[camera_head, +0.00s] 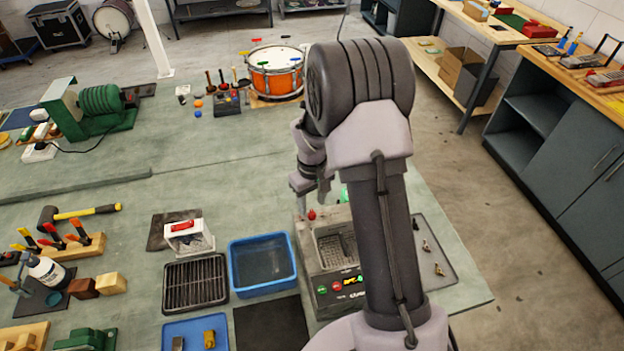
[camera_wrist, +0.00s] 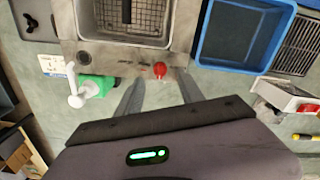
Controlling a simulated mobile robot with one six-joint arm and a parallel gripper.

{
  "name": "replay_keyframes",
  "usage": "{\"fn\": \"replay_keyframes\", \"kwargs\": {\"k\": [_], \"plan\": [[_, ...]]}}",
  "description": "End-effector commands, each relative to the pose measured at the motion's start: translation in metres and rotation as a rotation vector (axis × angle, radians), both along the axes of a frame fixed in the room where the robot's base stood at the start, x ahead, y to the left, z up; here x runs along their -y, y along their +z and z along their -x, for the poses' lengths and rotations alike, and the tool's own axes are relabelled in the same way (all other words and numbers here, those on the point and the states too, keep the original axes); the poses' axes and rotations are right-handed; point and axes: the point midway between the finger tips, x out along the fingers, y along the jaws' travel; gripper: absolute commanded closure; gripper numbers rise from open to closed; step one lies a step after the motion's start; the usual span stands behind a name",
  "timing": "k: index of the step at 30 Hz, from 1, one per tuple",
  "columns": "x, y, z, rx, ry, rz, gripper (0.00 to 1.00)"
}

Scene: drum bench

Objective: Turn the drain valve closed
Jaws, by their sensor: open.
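The drain valve shows as a small red knob (camera_wrist: 159,70) on the near side of a grey metal tank unit (camera_wrist: 100,53) in the wrist view. The same red valve (camera_head: 311,214) stands at the tank's back left corner (camera_head: 301,232) in the head view. My gripper (camera_wrist: 160,78) is open, its two grey fingers spread on either side of the valve in the picture, with the knob between the fingertips. I cannot tell whether they touch it. In the head view my gripper (camera_head: 309,187) hangs just above and behind the knob. The handle's turn angle is too small to read.
A green and white bottle (camera_wrist: 92,87) stands left of the fingers in the wrist view. A blue tub (camera_head: 262,264), a black rack (camera_head: 195,283) and a white box with red on it (camera_head: 190,238) sit left of the tank. My arm hides part of the tank.

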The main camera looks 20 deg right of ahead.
Motion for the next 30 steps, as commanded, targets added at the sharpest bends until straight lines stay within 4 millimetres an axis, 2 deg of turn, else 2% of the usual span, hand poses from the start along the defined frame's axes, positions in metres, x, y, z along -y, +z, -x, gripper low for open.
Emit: {"fn": "replay_keyframes", "kwargs": {"k": [1,6,9,12,17,30], "plan": [[0.0,0.018,-0.001,0.004,0.0,0.001,0.55],[0.0,0.075,-0.001,0.004,-0.001,0.001,0.55],[0.0,0.102,-0.001,0.004,0.0,0.0,0.55],[0.0,0.12,0.0,0.002,-0.001,0.001,0.55],[0.0,0.132,0.0,-0.001,0.0,0.0,0.55],[0.0,0.132,0.0,-0.001,0.0,0.0,0.55]]}}
